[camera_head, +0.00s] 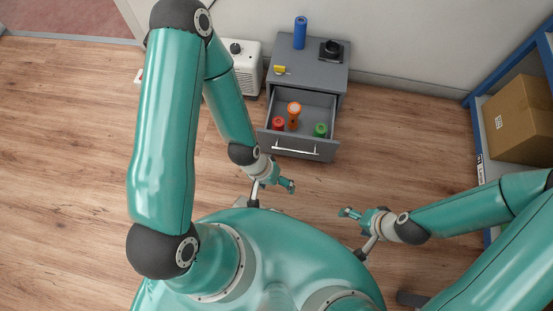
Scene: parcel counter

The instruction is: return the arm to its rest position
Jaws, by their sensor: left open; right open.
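The orange torch (293,109) stands upright inside the open floor drawer (297,144), its round pale-faced head up. The drawer is pulled out from the grey cabinet (343,74). A red object (277,123) and a green object (320,130) are in the drawer with the torch. My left gripper (272,195) is open and empty, in front of the drawer and apart from it. My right gripper (356,231) is open and empty, further to the right and nearer to my body.
On the cabinet top are a blue cylinder (300,33), a dark device (331,51) and a small yellow item (280,69). A white appliance (246,68) stands left of the cabinet. A cardboard box (519,119) sits on a blue-framed shelf (478,119). The wooden floor between is clear.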

